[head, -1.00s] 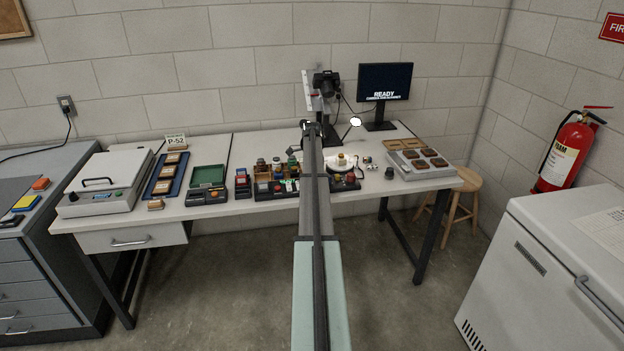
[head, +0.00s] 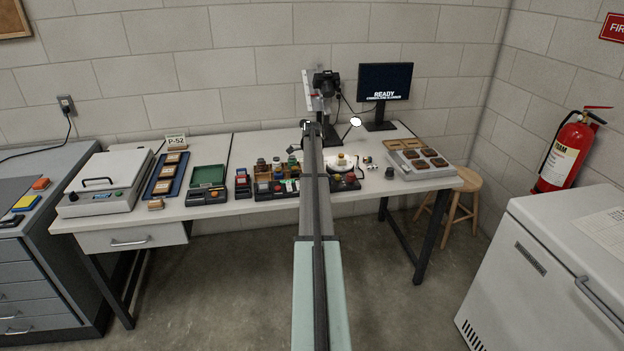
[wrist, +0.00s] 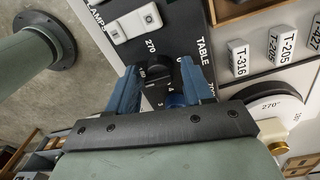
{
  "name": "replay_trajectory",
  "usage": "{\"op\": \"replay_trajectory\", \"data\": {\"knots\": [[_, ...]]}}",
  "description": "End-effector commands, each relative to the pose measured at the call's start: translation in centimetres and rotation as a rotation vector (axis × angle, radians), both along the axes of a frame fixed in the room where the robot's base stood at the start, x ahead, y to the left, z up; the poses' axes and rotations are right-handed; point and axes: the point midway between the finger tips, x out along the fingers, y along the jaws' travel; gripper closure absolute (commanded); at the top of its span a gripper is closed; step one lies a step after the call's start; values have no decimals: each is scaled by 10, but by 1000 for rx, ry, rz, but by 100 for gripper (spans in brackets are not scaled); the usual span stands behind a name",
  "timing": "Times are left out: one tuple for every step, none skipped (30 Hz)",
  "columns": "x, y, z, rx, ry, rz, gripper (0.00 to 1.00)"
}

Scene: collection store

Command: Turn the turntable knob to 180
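The black turntable knob (wrist: 158,72) sits on a dark panel (wrist: 180,30) marked TABLE in the wrist view, with 270 printed beside it. Other scale figures are partly covered. My gripper (wrist: 159,68) has its two blue fingers on either side of the knob, with a gap showing on each side. It looks open around the knob, though the lower contact is hidden. The white turntable (head: 342,163) is on the bench in the head view, right of my arm. Its rim, marked 270°, shows in the wrist view (wrist: 272,103). My arm hides my gripper in the head view.
White label tiles (wrist: 238,58) lie beside the panel, and a pale switch block (wrist: 132,23) is on it. The bench (head: 225,210) also holds a green box (head: 207,177), a monitor (head: 384,83) and a tray of brown pieces (head: 425,163).

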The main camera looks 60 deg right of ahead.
Motion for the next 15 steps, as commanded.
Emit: {"op": "replay_trajectory", "data": {"knots": [[0, 0, 0, -1, 1, 0, 44], [-1, 0, 0, -1, 1, 0, 42], [-1, 0, 0, -1, 1, 0, 42], [-1, 0, 0, -1, 1, 0, 42], [-1, 0, 0, -1, 1, 0, 42], [-1, 0, 0, -1, 2, 0, 42], [-1, 0, 0, -1, 2, 0, 42], [-1, 0, 0, -1, 2, 0, 42], [-1, 0, 1, -1, 2, 0, 42], [-1, 0, 2, -1, 2, 0, 42], [-1, 0, 3, -1, 2, 0, 42], [-1, -1, 5, -2, 1, 0, 42], [-1, -1, 8, -2, 1, 0, 42], [-1, -1, 11, -3, 1, 0, 42], [0, -2, 16, -3, 1, -1, 42]]}}
